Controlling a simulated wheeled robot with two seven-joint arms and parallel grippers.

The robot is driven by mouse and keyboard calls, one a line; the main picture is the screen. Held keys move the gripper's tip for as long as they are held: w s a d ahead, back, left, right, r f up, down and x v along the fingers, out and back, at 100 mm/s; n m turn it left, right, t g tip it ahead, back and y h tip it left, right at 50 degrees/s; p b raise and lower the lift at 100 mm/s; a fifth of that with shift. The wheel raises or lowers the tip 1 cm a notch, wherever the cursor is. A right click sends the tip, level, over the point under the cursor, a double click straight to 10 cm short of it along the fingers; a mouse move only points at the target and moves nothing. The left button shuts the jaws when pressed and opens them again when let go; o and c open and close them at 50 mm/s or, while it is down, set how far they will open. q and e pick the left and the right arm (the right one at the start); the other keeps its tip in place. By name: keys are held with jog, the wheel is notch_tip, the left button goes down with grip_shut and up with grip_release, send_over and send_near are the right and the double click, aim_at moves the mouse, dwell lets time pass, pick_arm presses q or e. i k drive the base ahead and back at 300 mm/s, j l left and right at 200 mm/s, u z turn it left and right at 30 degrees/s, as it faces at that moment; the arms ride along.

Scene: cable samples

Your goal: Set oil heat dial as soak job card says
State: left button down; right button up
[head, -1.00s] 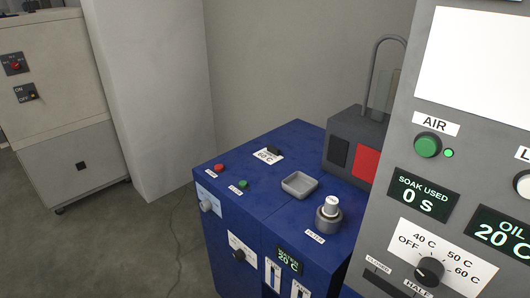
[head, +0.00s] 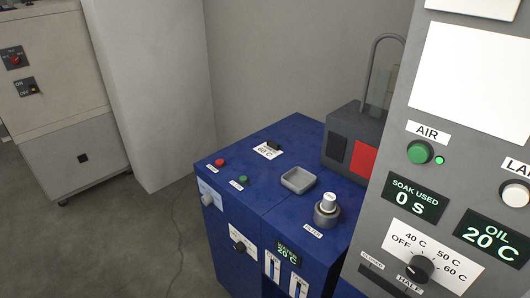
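The dial (head: 419,268) that sits below the oil display is a black knob on a white plate marked OFF, 40 C, 50 C and 60 C, on the grey panel at the right. Its pointer is too small to read for certain. The oil display (head: 491,237) above it reads 20 C, and the soak used display (head: 416,199) reads 0 S. Neither of my grippers is in view.
A grey-and-red device (head: 352,150) stands behind.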

aim_at(420, 269)
jog(key=l+z, duration=0.1)
jog(key=z, duration=0.55)
jog(key=i+l+z, duration=0.1)
jog(key=z, duration=0.25)
